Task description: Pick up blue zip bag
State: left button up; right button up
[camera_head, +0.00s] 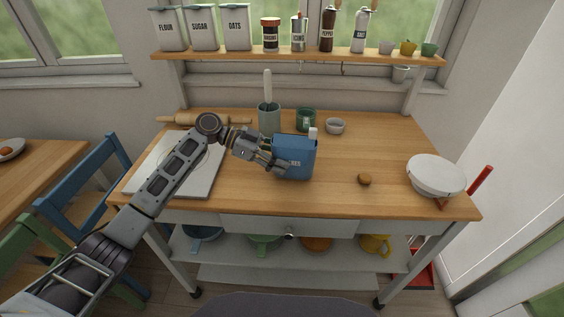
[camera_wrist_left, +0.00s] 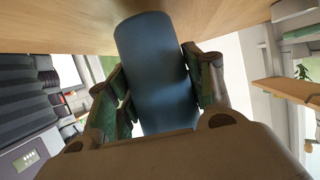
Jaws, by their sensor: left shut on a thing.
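In the left wrist view the blue bag (camera_wrist_left: 158,75) fills the space between the two green-padded fingers (camera_wrist_left: 160,92). I cannot tell whether its base touches the worktop. My right gripper is not in view.
A white board (camera_head: 203,180) lies to the left under my arm. Behind stand a utensil crock (camera_head: 269,117), a green mug (camera_head: 306,119) and a small bowl (camera_head: 335,126). A small brown item (camera_head: 364,179) and a white bowl (camera_head: 436,174) are to the right.

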aim_at(281, 149)
pick_arm(q)
notch_tip(281, 149, up, 7)
jog(key=shift+r, duration=0.7)
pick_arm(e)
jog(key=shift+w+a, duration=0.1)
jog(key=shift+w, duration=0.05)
pick_arm(q)
jog(key=shift+s, duration=0.1)
dwell(0.6)
jog(key=shift+f, duration=0.25)
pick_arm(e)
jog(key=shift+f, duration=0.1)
pick_arm(q)
jog(key=shift+f+b, duration=1.6)
jog(key=shift+f, duration=0.7)
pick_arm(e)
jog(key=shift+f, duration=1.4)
pick_arm(q)
jog(key=shift+f, duration=0.25)
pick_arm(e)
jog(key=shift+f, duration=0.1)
pick_arm(q)
jog(key=shift+f+b, duration=1.45)
jog(key=shift+f, duration=0.8)
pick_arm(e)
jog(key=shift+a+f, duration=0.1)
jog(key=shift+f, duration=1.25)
